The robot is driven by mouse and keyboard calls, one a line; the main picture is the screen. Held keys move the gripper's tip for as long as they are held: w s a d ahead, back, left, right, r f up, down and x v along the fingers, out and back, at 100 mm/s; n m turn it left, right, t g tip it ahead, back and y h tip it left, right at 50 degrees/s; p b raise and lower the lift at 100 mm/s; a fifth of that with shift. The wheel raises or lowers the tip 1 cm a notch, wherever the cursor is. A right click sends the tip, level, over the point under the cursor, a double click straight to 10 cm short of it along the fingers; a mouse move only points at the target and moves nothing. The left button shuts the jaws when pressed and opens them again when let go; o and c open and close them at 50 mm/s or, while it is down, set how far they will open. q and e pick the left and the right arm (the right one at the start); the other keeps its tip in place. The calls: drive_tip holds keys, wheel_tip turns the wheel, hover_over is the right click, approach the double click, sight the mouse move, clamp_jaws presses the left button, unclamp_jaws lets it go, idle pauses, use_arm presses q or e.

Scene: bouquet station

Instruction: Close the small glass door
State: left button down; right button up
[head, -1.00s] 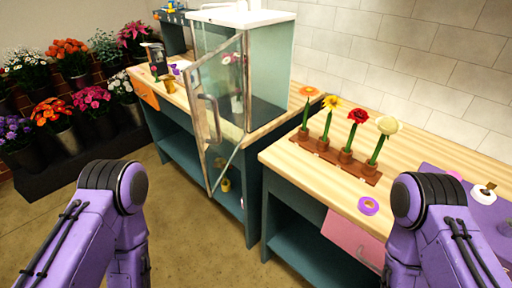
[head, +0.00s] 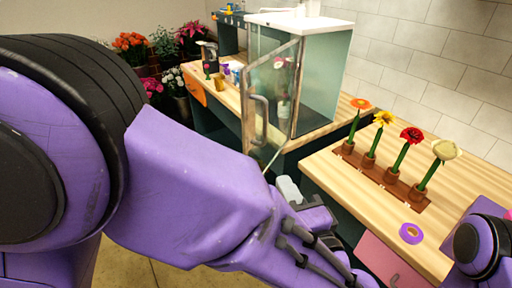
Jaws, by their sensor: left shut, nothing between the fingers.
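The small glass door (head: 271,87) has a thin metal frame and a bar handle (head: 261,118) near its left edge. It stands open, swung out from the front of the glass cabinet (head: 322,80) on the wooden counter. My left gripper (head: 288,187) is shut and empty, just below the door's lower edge in the picture. I cannot tell whether it touches the door. My left arm hides the area below and left of the door. My right gripper is out of view; only part of my right arm shows at the lower right.
A brown rack (head: 384,178) with several single flowers stands on the right wooden table (head: 335,165), near a purple tape roll (head: 411,233). Small items stand on the counter left of the cabinet. Potted flowers (head: 131,45) fill the back left. A tiled wall runs behind.

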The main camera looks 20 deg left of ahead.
use_arm(q)
drive_tip(key=p, duration=0.2)
approach(248, 140)
drive_tip(key=w, duration=0.4)
drive_tip(key=shift+w+a+r, duration=0.1)
drive_tip(key=shift+w+a, duration=0.05)
drive_tip(key=shift+a, duration=0.4)
drive_tip(key=shift+w+a+r, duration=0.1)
drive_tip(key=shift+w+a, duration=0.05)
drive_tip(key=shift+a, duration=0.4)
drive_tip(key=shift+a+f+p, duration=0.1)
drive_tip(key=shift+a+p, duration=0.25)
drive_tip(key=shift+a, duration=0.25)
drive_tip(key=shift+d, duration=0.1)
drive_tip(key=shift+w, duration=0.1)
